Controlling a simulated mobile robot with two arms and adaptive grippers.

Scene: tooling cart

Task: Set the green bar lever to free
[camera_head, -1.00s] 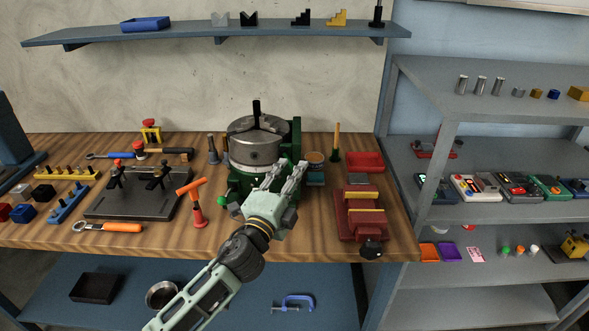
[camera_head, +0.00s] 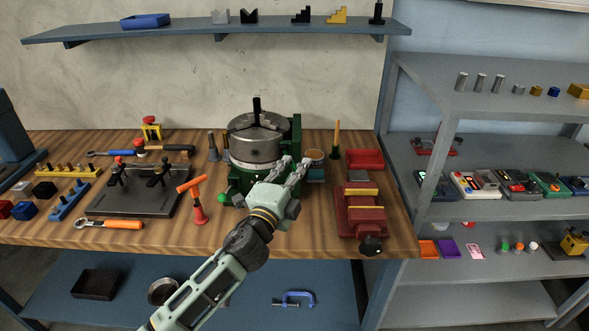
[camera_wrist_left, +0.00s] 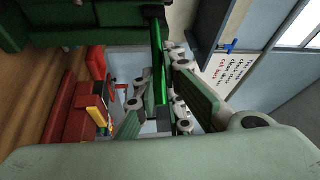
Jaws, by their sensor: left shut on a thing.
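The green machine base (camera_head: 236,181) stands mid-bench and carries a round grey chuck (camera_head: 254,147). My left gripper (camera_head: 294,165) is at the front right of this base. In the left wrist view, a narrow bright green bar lever (camera_wrist_left: 158,68) stands between the fingers of my left gripper (camera_wrist_left: 166,78), which are shut on it. In the head view the lever is hidden by the fingers, so I cannot tell its setting there. My right gripper is not in view.
A red vise (camera_head: 361,219) stands right of my left arm, and an orange-handled tool (camera_head: 192,186) stands left of it. A small round orange-topped container (camera_head: 315,156) is close to the fingertips. A black plate fixture (camera_head: 130,203) lies further left.

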